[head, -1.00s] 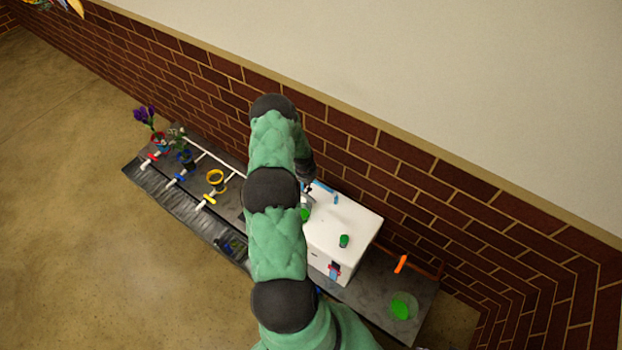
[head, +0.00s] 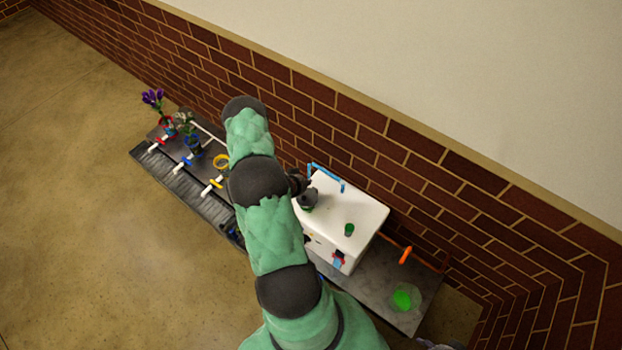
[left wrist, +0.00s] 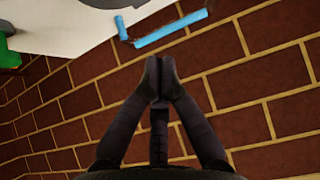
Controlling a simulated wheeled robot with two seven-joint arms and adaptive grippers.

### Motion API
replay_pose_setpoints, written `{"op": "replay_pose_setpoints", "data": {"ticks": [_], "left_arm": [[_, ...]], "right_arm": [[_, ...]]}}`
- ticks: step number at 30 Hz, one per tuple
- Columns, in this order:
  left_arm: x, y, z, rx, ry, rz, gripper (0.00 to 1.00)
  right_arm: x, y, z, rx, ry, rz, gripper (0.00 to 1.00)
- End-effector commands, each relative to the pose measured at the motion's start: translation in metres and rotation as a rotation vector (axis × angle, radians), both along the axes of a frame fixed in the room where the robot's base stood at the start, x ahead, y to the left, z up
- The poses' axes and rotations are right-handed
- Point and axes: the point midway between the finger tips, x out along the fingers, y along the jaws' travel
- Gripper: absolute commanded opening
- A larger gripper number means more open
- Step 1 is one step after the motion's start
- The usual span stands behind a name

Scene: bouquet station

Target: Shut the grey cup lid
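The grey lid (head: 308,197) shows as a dark grey round piece on the white box (head: 355,215) in the head view. It lies over a cup with a bit of green (head: 308,209) showing below it; I cannot tell whether it is fully down. A grey rounded edge (left wrist: 98,2) shows at the top of the left wrist view. My left gripper (left wrist: 158,72) is shut and empty, its fingertips together in front of the brick wall. In the head view, my left gripper (head: 298,184) is beside the lid, partly hidden by my arm. My right gripper is not in view.
A blue pipe (head: 327,175) rises at the box's back edge. A small green cup (head: 349,229) stands on the box. An orange spout (head: 406,255) and a green-filled bowl (head: 402,298) are on the right. Flower pots (head: 193,145) stand left. The brick wall is close behind.

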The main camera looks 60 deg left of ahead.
Motion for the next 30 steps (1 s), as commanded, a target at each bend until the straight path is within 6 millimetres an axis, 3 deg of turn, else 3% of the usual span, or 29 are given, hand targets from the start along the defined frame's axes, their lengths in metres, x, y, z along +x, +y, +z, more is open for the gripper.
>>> {"op": "replay_pose_setpoints", "data": {"ticks": [3, 13, 30], "left_arm": [[-0.013, -0.005, -0.012, 0.037, -0.092, 0.004, 0.00], [-0.036, -0.015, -0.029, 0.047, -0.116, 0.001, 0.00], [-0.050, -0.021, -0.051, 0.049, -0.116, 0.000, 0.00]], "right_arm": [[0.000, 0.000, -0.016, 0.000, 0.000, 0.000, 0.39], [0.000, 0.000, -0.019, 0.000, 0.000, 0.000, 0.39], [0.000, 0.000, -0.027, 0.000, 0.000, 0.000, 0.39]]}}
